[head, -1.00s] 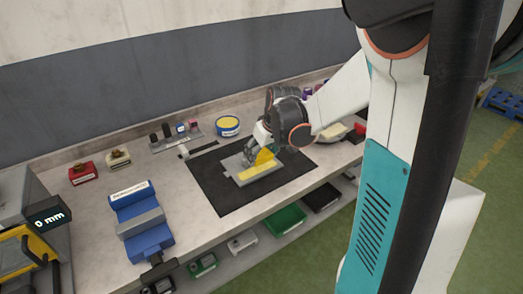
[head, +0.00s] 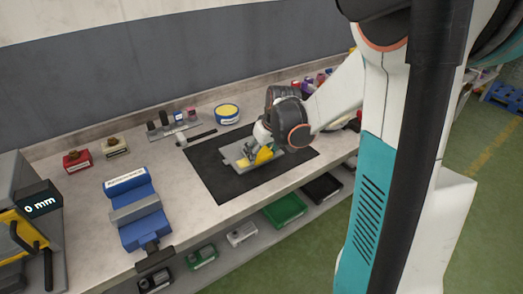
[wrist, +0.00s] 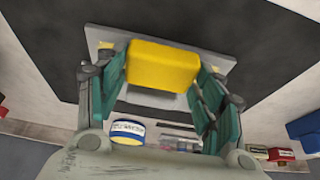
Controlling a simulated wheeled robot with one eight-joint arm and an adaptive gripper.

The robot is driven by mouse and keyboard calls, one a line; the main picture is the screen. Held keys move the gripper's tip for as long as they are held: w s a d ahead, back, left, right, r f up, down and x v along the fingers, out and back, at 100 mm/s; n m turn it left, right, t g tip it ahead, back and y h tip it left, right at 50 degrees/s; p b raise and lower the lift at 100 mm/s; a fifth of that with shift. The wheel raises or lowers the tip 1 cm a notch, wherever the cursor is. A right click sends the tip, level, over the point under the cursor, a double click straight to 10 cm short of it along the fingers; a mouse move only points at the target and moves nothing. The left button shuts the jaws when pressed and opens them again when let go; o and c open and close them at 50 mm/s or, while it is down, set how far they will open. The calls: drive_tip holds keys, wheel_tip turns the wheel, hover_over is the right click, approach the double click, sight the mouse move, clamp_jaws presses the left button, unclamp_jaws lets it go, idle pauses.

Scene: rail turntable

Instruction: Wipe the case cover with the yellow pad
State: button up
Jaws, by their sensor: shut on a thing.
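The yellow pad (head: 265,155) is held in my gripper (head: 257,149), low over the right part of the grey case cover (head: 232,151). In the wrist view the block-shaped pad (wrist: 163,66) sits between the two green fingers of my gripper (wrist: 162,82), and the cover (wrist: 219,64) shows behind it. I cannot tell for sure whether the pad touches the cover. A yellow patch (head: 243,163) shows on the cover's near side, left of the pad. The pad hides part of the cover.
The cover lies on a black mat (head: 222,188) on the workbench. A blue vise (head: 138,210) stands to the left. A round blue-and-yellow tin (head: 227,113) and a rack of small items (head: 172,125) stand behind. Bins (head: 285,209) sit on the shelf below.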

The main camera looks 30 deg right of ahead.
drive_tip(key=shift+f+b, duration=0.4)
drive_tip(key=shift+f, duration=0.15)
idle(0.4)
drive_tip(key=shift+a+r, duration=0.15)
drive_tip(key=shift+a, duration=1.45)
drive_tip(key=shift+s+a, duration=0.1)
drive_tip(key=shift+a, duration=1.45)
drive_tip(key=shift+d+f, duration=0.2)
drive_tip(key=shift+d, duration=1.35)
